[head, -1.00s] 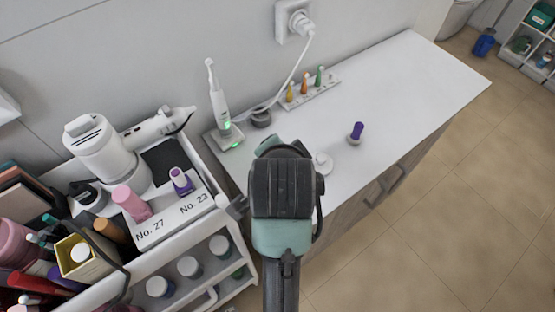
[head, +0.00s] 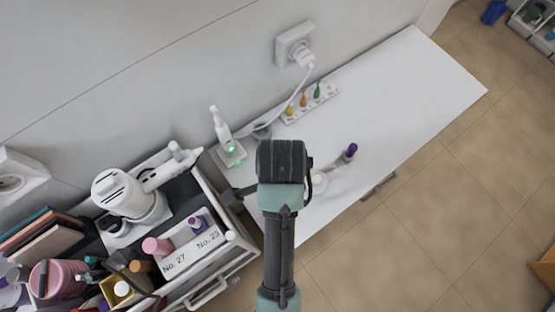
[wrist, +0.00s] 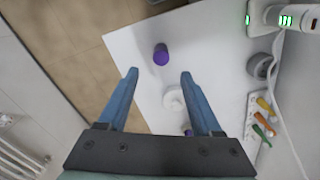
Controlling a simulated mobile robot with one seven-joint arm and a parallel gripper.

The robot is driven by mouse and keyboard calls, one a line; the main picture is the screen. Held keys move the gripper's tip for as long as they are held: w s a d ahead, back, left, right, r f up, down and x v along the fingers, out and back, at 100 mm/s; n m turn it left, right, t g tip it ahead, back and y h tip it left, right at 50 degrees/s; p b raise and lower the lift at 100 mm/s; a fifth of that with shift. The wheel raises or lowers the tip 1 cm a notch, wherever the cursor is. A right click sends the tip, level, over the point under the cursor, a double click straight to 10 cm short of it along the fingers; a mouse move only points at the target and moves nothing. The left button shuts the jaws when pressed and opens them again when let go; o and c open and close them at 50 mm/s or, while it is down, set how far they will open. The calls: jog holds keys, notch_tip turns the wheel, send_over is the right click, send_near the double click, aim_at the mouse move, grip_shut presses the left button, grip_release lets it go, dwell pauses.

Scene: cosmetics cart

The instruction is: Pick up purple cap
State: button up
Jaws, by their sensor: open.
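In the wrist view a short purple cap (wrist: 161,54) shows just beyond and between my fingertips, above the white counter (wrist: 215,45). My gripper (wrist: 158,75) is open and empty, apart from the cap. In the head view my arm hides that spot. A second purple-topped item (head: 351,151) stands on the counter to the right of my arm; a purple piece (wrist: 188,132) low in the wrist view appears to be it. A polish bottle with a purple top (head: 195,223) stands on the cart at the No. 23 label.
A white round piece (wrist: 173,100) lies between the two purple items. A toothbrush on its charger (head: 222,130) and a strip with several coloured tips (head: 310,102) stand along the wall. The crowded cart (head: 215,262) is at left. The right counter is clear.

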jog(key=f, duration=0.4)
jog(key=shift+w+f, duration=0.1)
jog(key=shift+w, duration=0.2)
jog(key=shift+s+f+p, duration=0.2)
jog(key=shift+f+p, duration=0.15)
jog(key=shift+f, duration=0.05)
jog(key=shift+a+f+p, duration=0.15)
jog(key=shift+f+p, duration=0.05)
jog(key=shift+f, duration=0.95)
jog(key=shift+a+f+p, duration=0.1)
jog(key=shift+f+p, duration=0.1)
jog(key=shift+f, duration=0.95)
grip_shut()
